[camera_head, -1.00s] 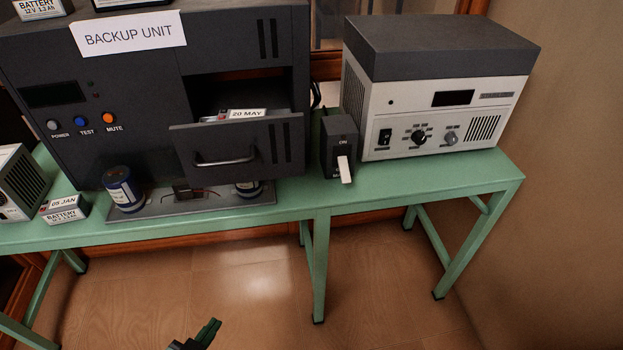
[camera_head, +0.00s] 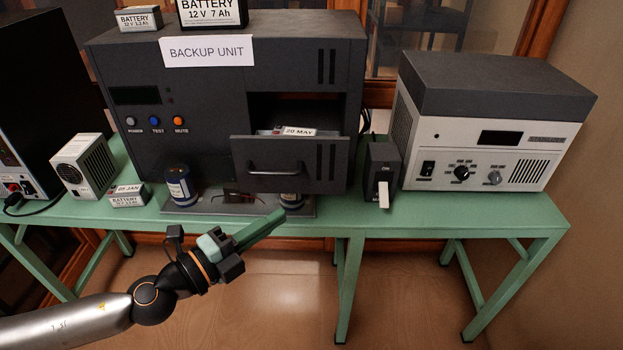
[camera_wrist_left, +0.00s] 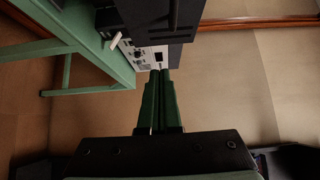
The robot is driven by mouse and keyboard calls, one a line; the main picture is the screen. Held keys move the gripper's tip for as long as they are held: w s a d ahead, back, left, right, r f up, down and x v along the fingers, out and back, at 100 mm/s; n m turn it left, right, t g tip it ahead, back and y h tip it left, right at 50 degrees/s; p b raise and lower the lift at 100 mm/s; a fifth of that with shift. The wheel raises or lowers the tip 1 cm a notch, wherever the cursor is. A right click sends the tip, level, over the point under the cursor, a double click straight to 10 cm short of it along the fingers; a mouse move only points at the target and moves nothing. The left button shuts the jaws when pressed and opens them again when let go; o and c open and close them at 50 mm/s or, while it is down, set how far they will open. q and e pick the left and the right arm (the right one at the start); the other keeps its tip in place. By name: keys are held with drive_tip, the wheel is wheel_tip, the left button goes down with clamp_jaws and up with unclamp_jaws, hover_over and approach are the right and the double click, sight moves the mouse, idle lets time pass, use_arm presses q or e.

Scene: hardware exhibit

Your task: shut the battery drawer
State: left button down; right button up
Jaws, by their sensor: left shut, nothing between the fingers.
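The battery drawer (camera_head: 283,167) is a dark grey drawer with a bar handle. It stands pulled out of the dark backup unit (camera_head: 205,110) in the head view. A battery labelled 20 MAY (camera_head: 297,131) shows inside it. My left gripper (camera_head: 280,214) is shut and empty, with its green fingers pointing up and right, in front of the bench and below the drawer in the picture. The fingers also show in the left wrist view (camera_wrist_left: 160,75), with dark grey panels beyond their tips. I cannot tell the exact gap to the drawer. My right gripper is not in view.
A dark switch box with a white lever (camera_head: 383,194) and a grey instrument (camera_head: 480,145) stand right of the unit on the green bench (camera_head: 440,220). The floor before the bench is clear.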

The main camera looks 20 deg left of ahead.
sight(294, 145)
use_arm(q)
drive_tip(key=p+x, duration=0.1)
drive_tip(key=x, duration=0.2)
drive_tip(key=a+p+x, duration=0.1)
drive_tip(key=x, duration=0.3)
drive_tip(key=w+p+x, duration=0.1)
drive_tip(key=p+x, duration=0.1)
drive_tip(key=x, duration=0.2)
drive_tip(key=shift+a, duration=0.4)
drive_tip(key=shift+w+a, duration=0.15)
drive_tip(key=shift+w, duration=0.35)
